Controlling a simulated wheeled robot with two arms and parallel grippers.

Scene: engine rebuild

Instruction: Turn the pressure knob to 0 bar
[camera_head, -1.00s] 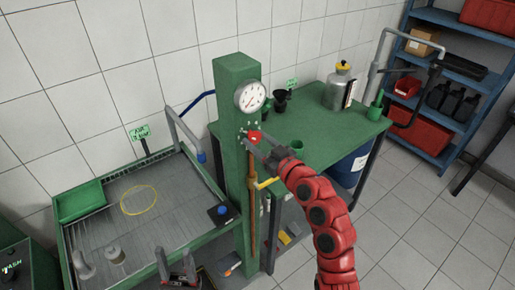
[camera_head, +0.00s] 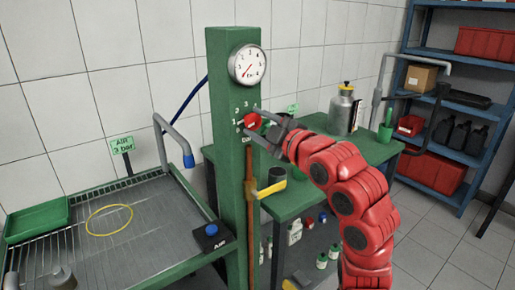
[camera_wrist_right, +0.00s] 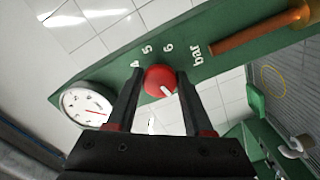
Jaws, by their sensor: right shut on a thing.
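The red pressure knob (camera_head: 253,121) is on the front of the green post (camera_head: 229,180), with printed numbers around it. My right gripper (camera_head: 258,122) comes in from the right and is shut on the knob. In the right wrist view, the two dark fingers (camera_wrist_right: 157,92) sit on either side of the knob (camera_wrist_right: 160,79). The knob's white mark points down and slightly right there, away from the visible 4, 5 and 6, which corresponds to the 0 side. The gauge (camera_head: 248,64) above has a red needle pointing lower left. My left gripper is out of view.
A yellow-handled lever (camera_head: 268,188) on a copper pipe is below the knob. A wash tray (camera_head: 150,235) is at the left, with a blue-knobbed block (camera_head: 211,235) at its edge. A green bench (camera_head: 375,152) with a metal bottle (camera_head: 343,108) is behind my right arm.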

